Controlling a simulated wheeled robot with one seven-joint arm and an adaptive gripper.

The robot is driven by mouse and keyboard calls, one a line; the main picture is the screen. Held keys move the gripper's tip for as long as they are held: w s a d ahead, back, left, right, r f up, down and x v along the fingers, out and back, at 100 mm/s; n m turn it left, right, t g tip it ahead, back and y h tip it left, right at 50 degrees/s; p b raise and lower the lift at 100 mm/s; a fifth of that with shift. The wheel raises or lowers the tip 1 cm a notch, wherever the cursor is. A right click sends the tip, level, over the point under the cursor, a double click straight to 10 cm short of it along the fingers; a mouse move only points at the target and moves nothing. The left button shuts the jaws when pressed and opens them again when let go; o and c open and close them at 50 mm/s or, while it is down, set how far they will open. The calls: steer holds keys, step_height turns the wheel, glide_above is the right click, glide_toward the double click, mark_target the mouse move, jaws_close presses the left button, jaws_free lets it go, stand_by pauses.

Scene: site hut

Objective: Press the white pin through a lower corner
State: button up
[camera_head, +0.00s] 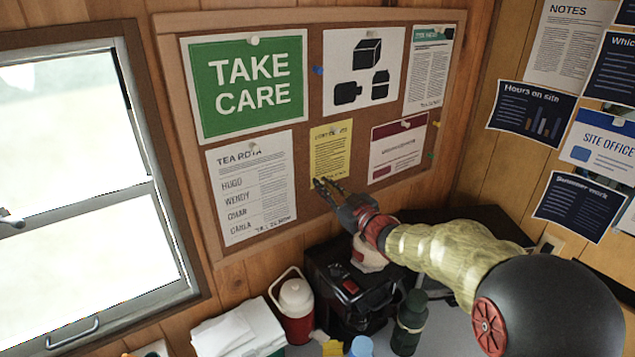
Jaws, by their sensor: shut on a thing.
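My gripper (320,183) reaches up to the cork board (310,215), its fingertips at the lower left part of the yellow sheet (331,153). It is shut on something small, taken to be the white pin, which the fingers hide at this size. I cannot tell whether the pin touches the paper. The yellow sheet hangs upright, with a small pin at its top edge. The lower right corner of the sheet is near the fingers and looks bare.
The board also holds a green TAKE CARE sign (248,84), a tea rota (252,187), a maroon-headed sheet (397,148) and other sheets. Below stand a red-and-white jug (296,305), a black machine (345,290) and a dark green flask (409,322). A window (80,180) is at left.

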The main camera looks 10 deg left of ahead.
steer(key=o, duration=0.8)
steer(key=shift+c, duration=0.2)
steer(key=shift+d, duration=0.1)
steer(key=s+d+r+m+h, duration=0.1)
steer(key=s+d+m+h, duration=0.3)
steer(key=d, duration=0.6)
steer(key=s+d+r+m+t+h, duration=0.15)
steer(key=s+d+h, duration=0.35)
steer(key=d, duration=0.5)
steer(key=s+d+m+g+h, duration=0.1)
steer(key=s+d+m+h, duration=0.2)
steer(key=s+d, duration=0.55)
steer(key=s+d+f+m+g, duration=0.1)
steer(key=s+d+f+g, duration=0.1)
steer(key=s, duration=0.7)
steer(key=s+d+f+m+g+h+b, duration=0.1)
steer(key=s+d+f+m+g, duration=0.1)
steer(key=s, duration=0.7)
steer(key=s+d+f+m+g, duration=0.1)
steer(key=s+d+f+g, duration=0.2)
steer(key=s, duration=0.6)
steer(key=shift+d+f+h+b, duration=0.3)
steer(key=shift+f+b, duration=0.05)
steer(key=shift+f, duration=0.6)
